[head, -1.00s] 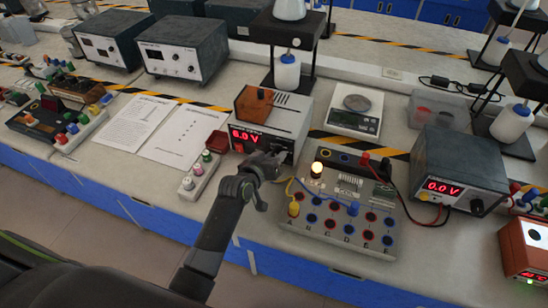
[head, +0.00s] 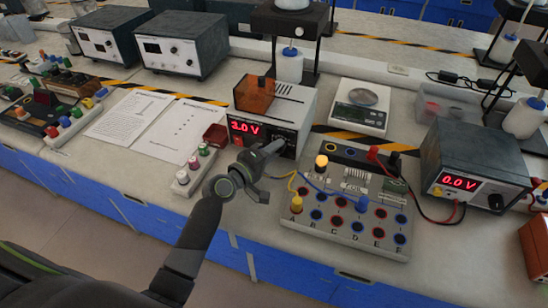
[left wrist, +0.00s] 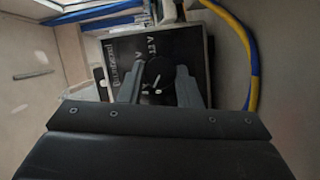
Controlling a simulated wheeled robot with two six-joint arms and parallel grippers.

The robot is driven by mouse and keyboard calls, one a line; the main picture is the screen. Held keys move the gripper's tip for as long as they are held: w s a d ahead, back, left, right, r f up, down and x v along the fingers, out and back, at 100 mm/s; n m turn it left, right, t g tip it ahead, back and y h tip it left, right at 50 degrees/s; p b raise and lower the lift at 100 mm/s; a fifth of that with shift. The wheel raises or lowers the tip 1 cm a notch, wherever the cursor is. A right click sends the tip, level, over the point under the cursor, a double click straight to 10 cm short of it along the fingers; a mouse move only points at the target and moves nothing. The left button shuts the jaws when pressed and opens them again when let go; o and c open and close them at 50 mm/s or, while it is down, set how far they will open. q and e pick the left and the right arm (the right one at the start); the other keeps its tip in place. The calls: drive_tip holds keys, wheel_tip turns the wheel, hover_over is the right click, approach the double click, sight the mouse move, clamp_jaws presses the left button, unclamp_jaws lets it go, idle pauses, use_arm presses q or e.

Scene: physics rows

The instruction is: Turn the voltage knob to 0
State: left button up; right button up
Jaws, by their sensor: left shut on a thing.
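The power supply (head: 305,100) in the middle of the bench has a red display (head: 246,128) that reads 3.0 V or 1.0 V; the first digit is hard to tell. My left gripper (head: 272,150) is at its front panel and hides the knob in the head view. In the left wrist view the black voltage knob (left wrist: 157,72) with a white pointer line sits between the fingers of my left gripper (left wrist: 158,86), which is shut on it. My right gripper is not in view.
A circuit board (head: 345,232) with a lamp (head: 321,162) and wires stands right of my left gripper. A second supply (head: 470,155) showing 0.0 V is at the right. A small terminal block (head: 193,170) and paper sheets (head: 172,135) lie to the left.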

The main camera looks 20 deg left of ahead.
use_arm(q)
drive_tip(key=n+b, duration=0.1)
drive_tip(key=n+t+b, duration=0.1)
drive_tip(key=shift+f+n+b, duration=0.3)
drive_tip(key=shift+n+b, duration=0.1)
drive_tip(key=shift+r+n+t+h+b, duration=0.1)
drive_tip(key=shift+n+t+h+b, duration=0.2)
drive_tip(key=shift+n+b, duration=0.45)
drive_tip(key=o, duration=1)
drive_tip(key=shift+c, duration=0.2)
drive_tip(key=b+v, duration=0.1)
drive_tip(key=v, duration=0.6)
drive_tip(key=shift+s+a, duration=0.15)
drive_tip(key=shift+s, duration=0.1)
